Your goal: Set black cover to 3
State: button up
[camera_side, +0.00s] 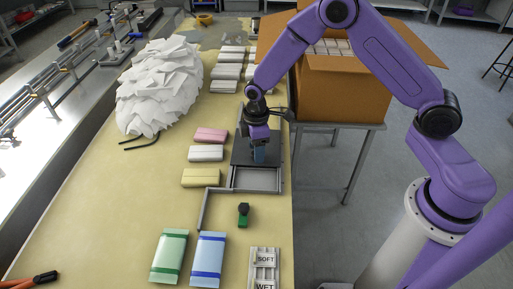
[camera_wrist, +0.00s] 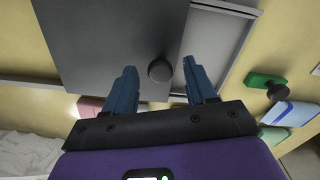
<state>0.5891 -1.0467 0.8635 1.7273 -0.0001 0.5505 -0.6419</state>
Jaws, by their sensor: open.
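The black cover (camera_side: 241,150) is a flat dark plate over the far part of a grey tray (camera_side: 257,180); the near part of the tray is uncovered and looks empty. In the wrist view the cover (camera_wrist: 105,40) fills the upper middle, with the open tray (camera_wrist: 215,38) to its right. A round black knob (camera_wrist: 160,71) stands on the cover near its edge. My gripper (camera_wrist: 160,66) is open, its blue fingers on either side of the knob in the picture; I cannot tell whether they touch it. In the side view my gripper (camera_side: 260,158) is low over the cover. No number marks are readable.
Pink (camera_side: 211,135), white (camera_side: 206,153) and yellow (camera_side: 201,177) packs lie left of the tray. A small green block with a black knob (camera_side: 243,209) lies in front. Green (camera_side: 169,256) and blue (camera_side: 208,259) packs and a SOFT/WET panel (camera_side: 265,267) are nearest. A carton (camera_side: 340,90) stands right.

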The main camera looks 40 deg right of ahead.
jog(key=shift+f, duration=0.15)
grip_shut()
jog(key=w+d, duration=1.2)
jog(key=shift+w+d, duration=0.15)
grip_release()
jog(key=shift+d, duration=0.1)
notch_tip(320, 180, up, 18)
jog(key=shift+f, duration=0.2)
dwell(0.5)
